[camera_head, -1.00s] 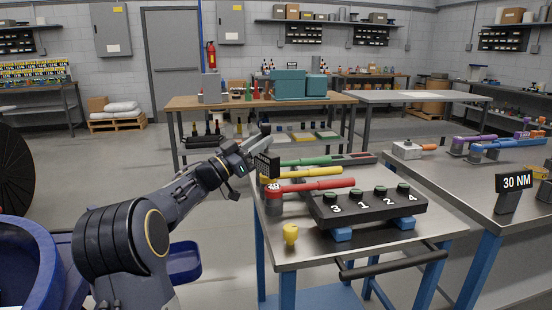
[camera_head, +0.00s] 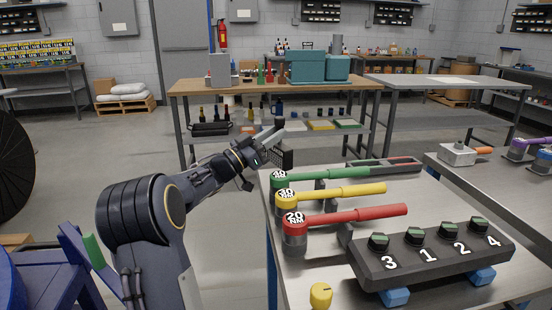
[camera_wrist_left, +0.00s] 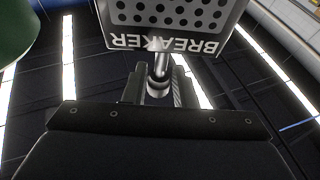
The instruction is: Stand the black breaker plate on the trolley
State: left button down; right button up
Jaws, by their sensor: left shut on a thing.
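My left gripper (camera_head: 266,136) is shut on the black breaker plate (camera_head: 280,158) and holds it in the air at the far left edge of the trolley (camera_head: 440,203). In the left wrist view, the plate (camera_wrist_left: 168,18) shows rows of round holes and the word BREAKER, which reads upside down. The fingers (camera_wrist_left: 160,85) close on a pale metal stem below the plate. The trolley has a steel top. My right gripper is not in view.
On the trolley are green (camera_head: 320,174), yellow (camera_head: 340,193) and red (camera_head: 350,215) torque wrenches, a black numbered block (camera_head: 435,252) and a yellow knob (camera_head: 320,295). Bare steel shows right of the wrenches. A wooden-topped bench (camera_head: 190,86) stands behind.

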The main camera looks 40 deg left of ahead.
aim_at(275, 151)
pick_arm(q)
notch_tip(275, 151, down, 5)
jog(key=shift+b, duration=0.55)
jog(key=shift+r, duration=0.1)
jog(key=shift+f, duration=0.3)
jog(key=c, duration=1.2)
grip_release()
jog(key=shift+r, duration=0.25)
jog(key=shift+s+a+f, duration=0.1)
jog(key=shift+s+f, duration=0.15)
jog(key=shift+s, duration=0.1)
jog(key=v, duration=1.1)
jog(key=shift+s, duration=0.15)
